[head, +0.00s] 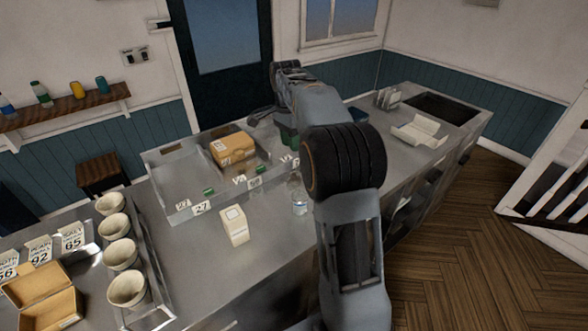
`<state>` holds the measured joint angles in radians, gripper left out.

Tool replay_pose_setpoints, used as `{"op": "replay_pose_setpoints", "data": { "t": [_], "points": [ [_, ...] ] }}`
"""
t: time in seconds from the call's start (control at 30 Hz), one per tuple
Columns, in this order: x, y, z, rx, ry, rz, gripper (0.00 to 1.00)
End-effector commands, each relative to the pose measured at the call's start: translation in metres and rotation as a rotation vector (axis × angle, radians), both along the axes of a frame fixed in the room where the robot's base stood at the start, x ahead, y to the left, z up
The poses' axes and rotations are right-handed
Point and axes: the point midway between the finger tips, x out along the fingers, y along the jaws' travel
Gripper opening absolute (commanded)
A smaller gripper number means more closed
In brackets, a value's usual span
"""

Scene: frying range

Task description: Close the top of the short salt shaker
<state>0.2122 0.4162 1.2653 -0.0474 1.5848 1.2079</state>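A small clear container with a whitish lower part (299,198) stands on the steel counter, just left of my arm. It may be the short salt shaker, but its top is too small to read as open or shut. My arm reaches up and away over the counter. Dark parts at its far end, probably my gripper (261,115), show above the counter's back part, well beyond the clear container. The fingers cannot be made out, and I see nothing held.
A clear-walled tray (163,184) holds a brown box (233,148), with number cards nearby. Several cups (127,289) stand in a rack at front left, beside an open brown box (42,296). A white open carton (420,131) lies right. The front-middle counter is clear.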

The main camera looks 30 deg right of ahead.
Motion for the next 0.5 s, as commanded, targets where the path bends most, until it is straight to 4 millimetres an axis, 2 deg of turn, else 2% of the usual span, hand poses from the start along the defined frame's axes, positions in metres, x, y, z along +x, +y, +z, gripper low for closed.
{"op": "replay_pose_setpoints", "data": {
  "t": [0.2, 0.5],
  "points": [
    [-0.007, -0.001, -0.042, 0.001, 0.003, 0.001, 0.32],
    [-0.011, -0.002, -0.081, 0.000, 0.001, 0.002, 0.32]
  ]
}}
